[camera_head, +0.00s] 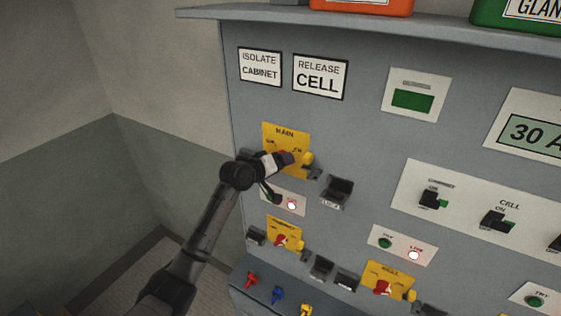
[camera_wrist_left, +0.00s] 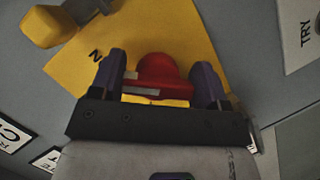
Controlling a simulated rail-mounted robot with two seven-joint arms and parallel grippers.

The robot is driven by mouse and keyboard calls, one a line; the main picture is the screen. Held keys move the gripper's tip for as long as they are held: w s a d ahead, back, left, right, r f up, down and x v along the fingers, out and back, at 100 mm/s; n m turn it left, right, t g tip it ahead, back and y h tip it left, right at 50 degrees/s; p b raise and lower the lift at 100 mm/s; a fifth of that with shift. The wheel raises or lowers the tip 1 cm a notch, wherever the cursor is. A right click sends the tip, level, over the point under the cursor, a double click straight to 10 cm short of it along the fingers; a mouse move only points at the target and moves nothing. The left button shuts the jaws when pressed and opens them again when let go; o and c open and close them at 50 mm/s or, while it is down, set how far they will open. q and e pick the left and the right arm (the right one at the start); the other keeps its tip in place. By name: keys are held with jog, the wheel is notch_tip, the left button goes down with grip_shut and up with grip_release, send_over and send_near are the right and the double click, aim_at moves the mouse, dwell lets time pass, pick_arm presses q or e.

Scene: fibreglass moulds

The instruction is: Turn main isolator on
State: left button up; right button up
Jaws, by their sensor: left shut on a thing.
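The main isolator is a yellow plate (camera_head: 272,133) marked MAIN on the grey cabinet front. The wrist view shows the yellow plate (camera_wrist_left: 130,30) and the red handle (camera_wrist_left: 160,76) on it. My left gripper (camera_head: 286,159) is at the isolator and covers most of its handle in the head view. In the left wrist view its two purple fingers stand on either side of the red handle, shut on it. A yellow block (camera_head: 307,159) sits at the plate's right edge. The handle's exact angle against the plate's marks is hard to read. My right gripper is out of view.
Below is a plate with a lit lamp (camera_head: 292,205), then a smaller yellow isolator (camera_head: 280,238) and another (camera_head: 385,283). A dark box (camera_head: 336,192) juts out to the right. Red, blue and yellow items (camera_head: 277,294) sit on the lower ledge. The left floor is open.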

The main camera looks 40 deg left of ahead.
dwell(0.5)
pick_arm(q)
jog(key=o, duration=0.9)
jog(key=shift+b+v, duration=1.6)
jog(key=shift+v, duration=5.3)
jog(key=shift+d+r, duration=0.1)
jog(key=shift+d, duration=0.05)
